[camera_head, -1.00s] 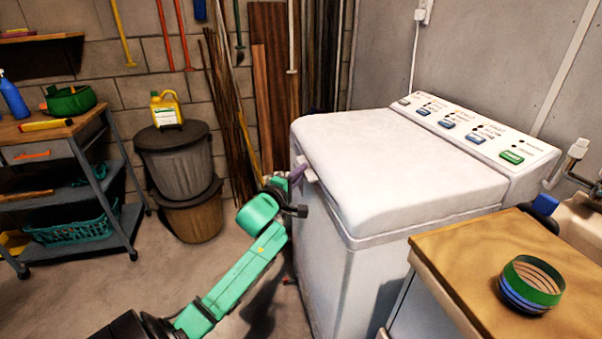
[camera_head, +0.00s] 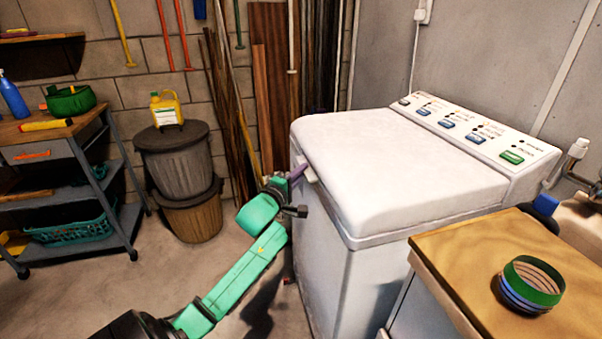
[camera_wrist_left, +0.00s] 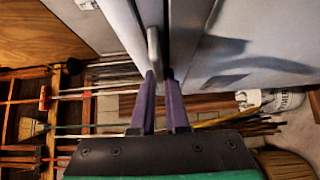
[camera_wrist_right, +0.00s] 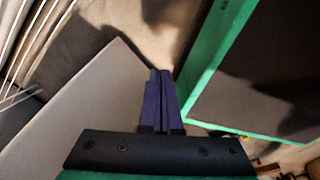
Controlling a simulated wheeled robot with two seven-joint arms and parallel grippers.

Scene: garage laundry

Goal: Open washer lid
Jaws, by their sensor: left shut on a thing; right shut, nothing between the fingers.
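The white washer (camera_head: 325,255) stands right of centre in the head view, its lid (camera_head: 400,165) lying down flat over the top. A small pale handle (camera_head: 310,174) sticks out at the lid's front left edge. My left gripper (camera_head: 303,171) reaches it from the left with purple fingers. In the left wrist view the fingers (camera_wrist_left: 161,76) are shut on the handle (camera_wrist_left: 154,48), one on each side. My right gripper (camera_wrist_right: 159,76) is shut and empty in the right wrist view and is not in the head view.
A wooden-topped cabinet (camera_head: 480,260) with a striped ring-shaped thing (camera_head: 530,285) stands close at the washer's right. Lidded bins (camera_head: 175,165) and a shelf cart (camera_head: 75,205) stand to the left. The control panel (camera_head: 480,132) runs along the washer's back. Floor is clear at front left.

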